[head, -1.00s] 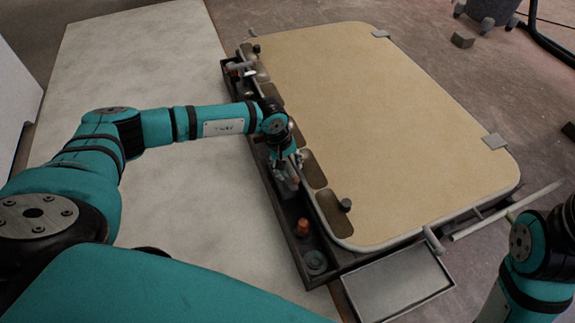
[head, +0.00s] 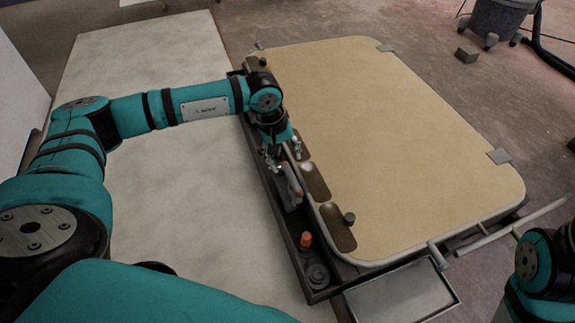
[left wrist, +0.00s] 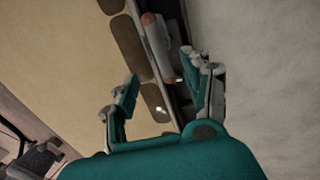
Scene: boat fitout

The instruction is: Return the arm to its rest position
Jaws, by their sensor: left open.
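My left arm reaches in from the left over the dark narrow trough along the near side of the tan panel. My left gripper (head: 284,156) is open and empty, pointing down above the trough. Just beyond its fingertips a grey tool (head: 291,190) lies in the trough, apart from the fingers. In the left wrist view the open fingers (left wrist: 160,90) show, with the grey tool (left wrist: 158,50) and its orange end ahead between and beyond them. My right arm shows at the lower right edge; its gripper is out of view.
The tan panel (head: 390,140) has dark oval slots along its trough side. A pale, bare surface (head: 180,190) lies under my left arm.

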